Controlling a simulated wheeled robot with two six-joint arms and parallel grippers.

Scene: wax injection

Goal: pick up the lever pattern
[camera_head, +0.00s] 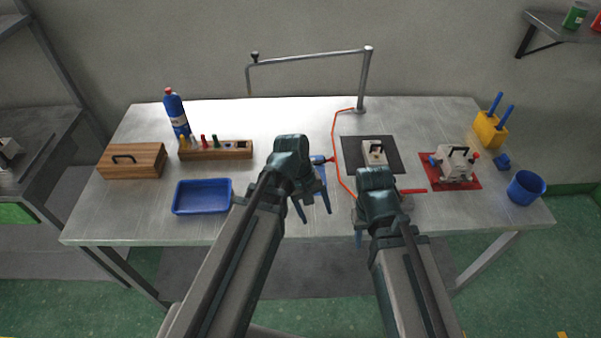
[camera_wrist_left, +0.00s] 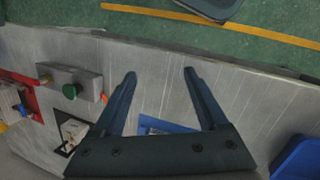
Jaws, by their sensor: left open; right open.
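I cannot pick out the lever pattern with certainty in either view. My left gripper (camera_head: 315,212) is open over the front middle of the metal table. In the left wrist view its two fingers (camera_wrist_left: 159,73) stand apart, with bare tabletop between the tips. A blue-edged thing (camera_wrist_left: 160,124) shows partly between the finger bases; the gripper body hides the rest. My right gripper (camera_head: 378,218) is open near the table's front, to the right of the left one. It hides part of a grey block with green and brassy knobs, which shows in the left wrist view (camera_wrist_left: 78,72).
A blue tray (camera_head: 203,209), a wooden box (camera_head: 132,172) and a rack (camera_head: 238,153) stand at left. A pale device lies on a black mat (camera_head: 392,163), another on a red mat (camera_head: 471,182).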

